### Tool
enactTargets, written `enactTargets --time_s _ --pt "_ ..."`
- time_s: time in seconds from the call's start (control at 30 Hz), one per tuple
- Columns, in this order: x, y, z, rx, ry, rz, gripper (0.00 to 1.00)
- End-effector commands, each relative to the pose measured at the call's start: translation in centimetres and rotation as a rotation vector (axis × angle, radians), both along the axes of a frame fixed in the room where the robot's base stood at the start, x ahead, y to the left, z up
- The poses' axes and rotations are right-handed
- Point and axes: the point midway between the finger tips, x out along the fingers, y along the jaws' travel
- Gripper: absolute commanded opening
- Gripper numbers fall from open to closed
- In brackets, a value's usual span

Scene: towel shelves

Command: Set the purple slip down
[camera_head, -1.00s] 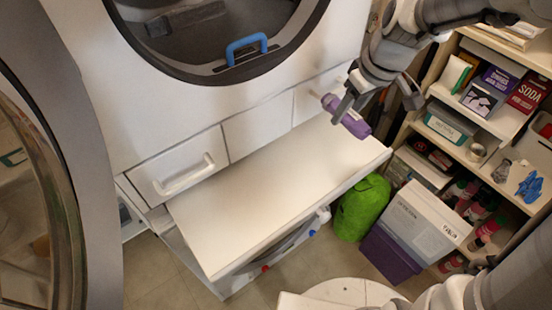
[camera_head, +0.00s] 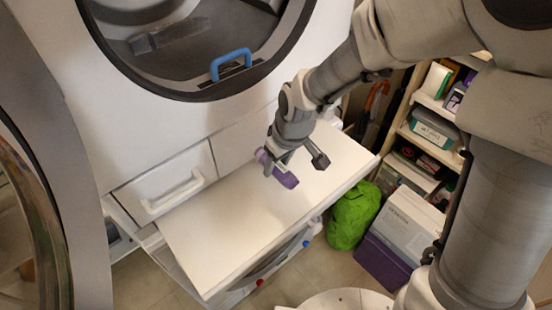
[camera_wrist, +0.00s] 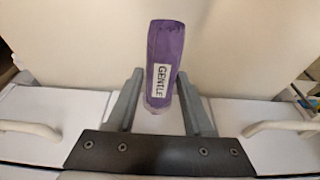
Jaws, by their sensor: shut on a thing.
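The purple slip (camera_head: 287,178) looks like a small purple bottle-like piece with a paler end. My gripper (camera_head: 294,165) is shut on it and holds it over the right part of the white pull-out shelf (camera_head: 215,225). In the wrist view the slip (camera_wrist: 164,50) sits between the two fingers of my gripper (camera_wrist: 158,85), with a white label reading GENTLE. Its far end points away from the palm. I cannot tell whether it touches the shelf.
The white machine with a round opening and a blue handle (camera_head: 231,64) stands behind the shelf. A drawer handle (camera_head: 174,191) is at left. The shelf's left part is clear.

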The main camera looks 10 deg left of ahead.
Motion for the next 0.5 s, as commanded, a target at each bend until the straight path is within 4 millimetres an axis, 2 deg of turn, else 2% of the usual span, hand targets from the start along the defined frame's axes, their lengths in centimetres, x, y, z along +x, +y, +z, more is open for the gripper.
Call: enactTargets --time_s 0.1,0.23,0.5 --pt "-0.1 0.9 -0.5 -0.001 0.002 0.002 0.00" --pt "0.0 1.1 -1.1 -0.001 0.002 0.000 0.00" --pt "0.0 1.1 -4.4 -0.001 0.002 0.001 0.00"
